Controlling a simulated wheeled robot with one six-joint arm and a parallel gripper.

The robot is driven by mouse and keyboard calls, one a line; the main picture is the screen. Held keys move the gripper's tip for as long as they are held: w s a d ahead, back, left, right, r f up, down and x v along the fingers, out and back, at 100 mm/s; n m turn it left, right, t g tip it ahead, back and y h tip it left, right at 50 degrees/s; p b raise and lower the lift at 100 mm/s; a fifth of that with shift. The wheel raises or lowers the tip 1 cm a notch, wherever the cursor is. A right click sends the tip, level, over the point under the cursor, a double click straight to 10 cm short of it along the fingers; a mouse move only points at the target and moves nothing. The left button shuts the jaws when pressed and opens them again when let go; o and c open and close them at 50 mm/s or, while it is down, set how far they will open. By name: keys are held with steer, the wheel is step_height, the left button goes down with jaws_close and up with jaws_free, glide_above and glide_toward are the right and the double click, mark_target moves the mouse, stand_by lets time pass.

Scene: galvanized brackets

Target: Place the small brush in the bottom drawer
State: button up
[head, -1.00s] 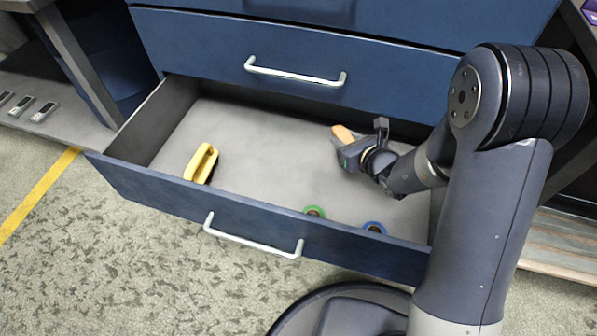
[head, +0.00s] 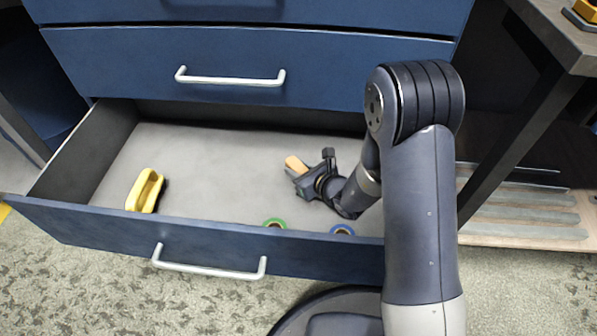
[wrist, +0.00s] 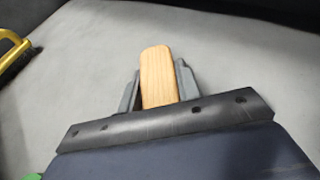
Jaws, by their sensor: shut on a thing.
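The bottom drawer (head: 205,165) is pulled open in the head view, with its grey floor showing. My gripper (head: 300,168) is inside its outline, toward the right. It is shut on a light wooden piece, which I take to be the small brush (head: 292,162). In the wrist view the wooden handle (wrist: 157,75) stands out between the two grey fingers. No bristles of it show. I cannot tell whether it touches the drawer floor.
A yellow-handled object with a dark underside (head: 146,189) lies at the drawer's left. A green roll (head: 275,223) and a blue roll (head: 342,229) lie by the drawer front. The drawer's middle is clear. A closed drawer (head: 330,70) is above; a table (head: 550,35) stands at the right.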

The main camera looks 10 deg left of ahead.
steer(key=shift+r, duration=0.1)
steer(key=o, duration=1)
steer(key=shift+c, duration=0.2)
steer(key=shift+s+d+r, duration=0.15)
steer(key=shift+d+r, duration=0.1)
steer(key=p+v, duration=0.2)
steer(key=v, duration=0.5)
steer(key=shift+f+p, duration=0.2)
steer(key=shift+p, duration=0.15)
